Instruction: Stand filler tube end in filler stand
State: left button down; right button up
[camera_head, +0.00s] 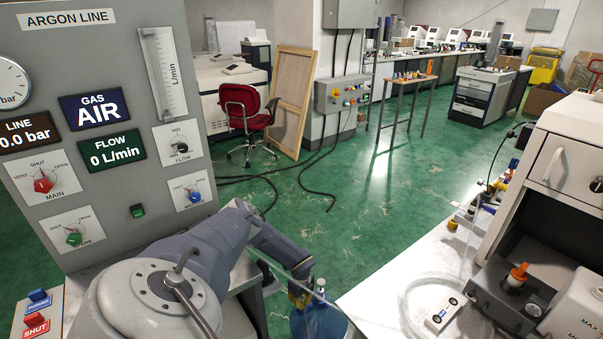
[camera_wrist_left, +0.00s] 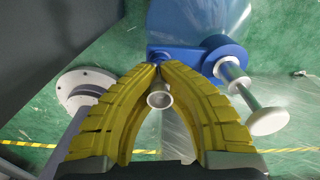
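My left gripper (camera_head: 300,293) has yellow fingers and is low beside a blue container (camera_head: 322,320), near the bottom of the head view. In the left wrist view its fingertips (camera_wrist_left: 160,70) close together around a small pale round tube end (camera_wrist_left: 159,97), which I take for the filler tube end. Just beyond the fingertips is a blue fitting (camera_wrist_left: 195,55) with a white knob (camera_wrist_left: 268,120), in front of a translucent blue vessel (camera_wrist_left: 200,18). A pale round flange (camera_wrist_left: 86,90) on a grey post stands to the left. I cannot tell which part is the filler stand. My right gripper is not in view.
The grey argon panel (camera_head: 105,130) rises at the left. A white bench (camera_head: 390,270) at the right carries coiled clear tubing (camera_head: 412,285) and a dark device with an orange knob (camera_head: 518,275). Green floor (camera_head: 340,190) lies open behind, with a red chair (camera_head: 245,110).

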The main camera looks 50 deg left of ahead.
aim_at(302, 298)
pick_arm(q)
jog(key=shift+f, duration=0.95)
jog(key=c, duration=1)
grip_release()
jog(key=shift+c, duration=0.2)
jog(key=shift+r, duration=0.15)
jog(key=shift+r, duration=2.85)
jog(key=shift+d, duration=0.1)
